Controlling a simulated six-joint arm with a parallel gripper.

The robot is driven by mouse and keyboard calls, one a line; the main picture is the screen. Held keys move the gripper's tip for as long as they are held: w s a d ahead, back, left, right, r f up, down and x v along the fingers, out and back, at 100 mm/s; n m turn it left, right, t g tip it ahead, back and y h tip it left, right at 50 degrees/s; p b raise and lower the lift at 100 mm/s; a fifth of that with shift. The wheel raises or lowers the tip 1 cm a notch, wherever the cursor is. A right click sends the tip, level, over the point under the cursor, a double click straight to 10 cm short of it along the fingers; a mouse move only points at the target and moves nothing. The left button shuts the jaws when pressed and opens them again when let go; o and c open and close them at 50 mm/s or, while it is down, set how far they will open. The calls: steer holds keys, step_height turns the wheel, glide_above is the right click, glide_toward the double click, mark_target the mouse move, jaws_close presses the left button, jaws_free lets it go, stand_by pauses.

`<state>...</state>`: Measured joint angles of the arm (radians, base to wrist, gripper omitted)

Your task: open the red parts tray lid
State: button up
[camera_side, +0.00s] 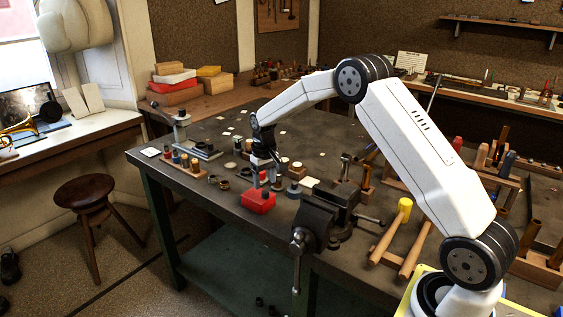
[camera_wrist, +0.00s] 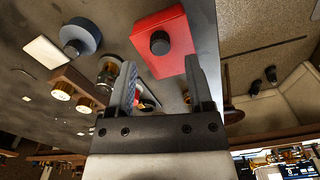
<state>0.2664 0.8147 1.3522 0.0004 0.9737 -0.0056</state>
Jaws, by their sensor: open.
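The red parts tray (camera_side: 258,203) is a small red box near the front edge of the dark workbench. In the wrist view its red lid (camera_wrist: 165,35) carries a round black knob (camera_wrist: 159,43), and the lid looks shut. My gripper (camera_side: 266,180) points down just above the tray. In the wrist view my gripper (camera_wrist: 160,80) has its two fingers apart with nothing held between them. The knob lies ahead of the fingertips, roughly in line with the gap. I cannot tell whether a finger touches the lid.
A black vise (camera_side: 325,215) is clamped to the bench edge right of the tray. A grey round-knobbed piece (camera_wrist: 80,38) and wooden blocks with small parts (camera_wrist: 75,92) lie beside the tray. Mallets (camera_side: 390,235) lie further right. The bench behind (camera_side: 320,140) is mostly clear.

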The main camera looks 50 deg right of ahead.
mark_target(265, 191)
steer(key=shift+f, duration=1.8)
jaws_close()
